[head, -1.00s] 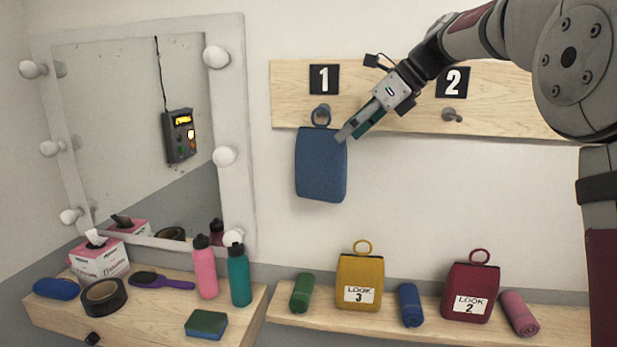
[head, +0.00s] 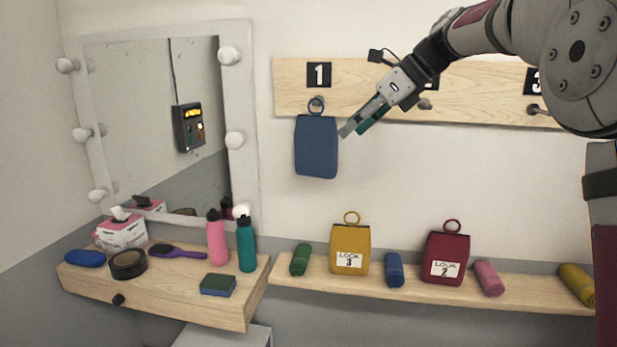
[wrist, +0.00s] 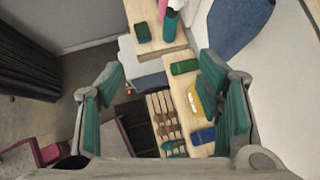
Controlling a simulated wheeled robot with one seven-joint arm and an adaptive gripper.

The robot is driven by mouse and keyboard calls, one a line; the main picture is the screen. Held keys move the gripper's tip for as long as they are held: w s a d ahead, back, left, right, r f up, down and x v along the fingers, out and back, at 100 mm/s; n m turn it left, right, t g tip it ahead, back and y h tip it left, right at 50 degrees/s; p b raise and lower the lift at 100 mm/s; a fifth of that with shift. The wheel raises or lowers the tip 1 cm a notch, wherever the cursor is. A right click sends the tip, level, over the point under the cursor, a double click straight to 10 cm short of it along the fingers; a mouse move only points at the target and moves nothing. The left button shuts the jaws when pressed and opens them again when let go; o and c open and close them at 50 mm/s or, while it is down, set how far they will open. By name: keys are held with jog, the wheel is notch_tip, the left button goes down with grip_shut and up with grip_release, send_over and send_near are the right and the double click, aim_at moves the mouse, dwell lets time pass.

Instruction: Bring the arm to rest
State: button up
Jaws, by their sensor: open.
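My gripper (head: 360,121) is in front of the hook board, just right of the blue bag (head: 316,148). It points down and to the left. In the wrist view my gripper (wrist: 165,105) has its two green-padded fingers wide apart with nothing between them. The blue bag hangs by its ring from the hook under sign 1 (head: 319,75). In the head view a small gap shows between the fingertips and the bag. Part of the blue bag also shows at the top right of the wrist view (wrist: 236,24).
The lower shelf (head: 400,288) bears a yellow bag (head: 349,247), a dark red bag (head: 446,256) and several rolled cloths. At left, a dressing table (head: 185,298) under a mirror (head: 150,120) bears a pink bottle (head: 217,240), a teal bottle (head: 246,245), tape, a brush and a sponge.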

notch_tip(320, 180, up, 14)
jog(key=a+m+t+y, duration=0.2)
jog(key=m+t, duration=0.7)
jog(key=m, duration=0.1)
jog(key=s+d+r+m+t+h, duration=0.2)
jog(key=s+d+m+t+h, duration=0.3)
jog(key=d+m+h, duration=0.9)
jog(key=s+d+f+m+g+y+b, duration=0.1)
jog(key=s+d+f+m+g, duration=0.15)
jog(key=s+f+m, duration=0.55)
jog(key=s+d+f+m+g, duration=0.1)
jog(key=s+f+m+g, duration=0.4)
jog(key=f+m, duration=0.45)
jog(key=s+a+f+m+g+y, duration=0.1)
jog(key=s+a+f+m+g, duration=0.1)
jog(key=s+f, duration=0.5)
jog(key=s+a+f+m+g+y, duration=0.2)
jog(key=s+a+f+m+g, duration=0.1)
jog(key=s+f, duration=0.5)
jog(key=shift+s+a+f+m, duration=0.2)
jog(key=shift+s+a+m, duration=0.45)
jog(key=shift+s+m, duration=0.5)
